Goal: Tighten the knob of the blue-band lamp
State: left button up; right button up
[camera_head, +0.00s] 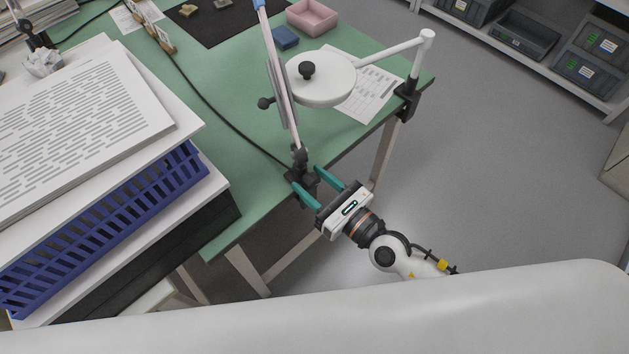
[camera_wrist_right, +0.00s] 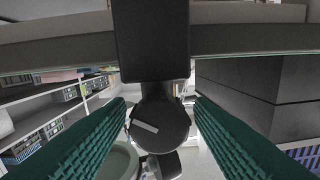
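The blue-band lamp's pale arm (camera_head: 276,85) rises from a black clamp on the table's near edge. A blue band (camera_head: 260,5) shows at the top of the frame. In the wrist view, a dark round knob (camera_wrist_right: 160,125) with a pale bar mark hangs below the dark clamp body (camera_wrist_right: 150,40). My right gripper (camera_head: 311,182) is at the clamp, its teal fingers open. In the wrist view the fingers (camera_wrist_right: 160,133) stand either side of the knob, with gaps on both sides. My left gripper is out of view.
A second lamp with a white round head (camera_head: 322,78) is clamped at the table's right corner. A blue basket (camera_head: 110,230) and paper stack (camera_head: 80,110) stand at left. A black cable (camera_head: 205,98) crosses the green table (camera_head: 225,75).

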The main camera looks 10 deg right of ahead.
aim_at(315, 180)
notch_tip(315, 180, up, 10)
jog(key=p, duration=0.6)
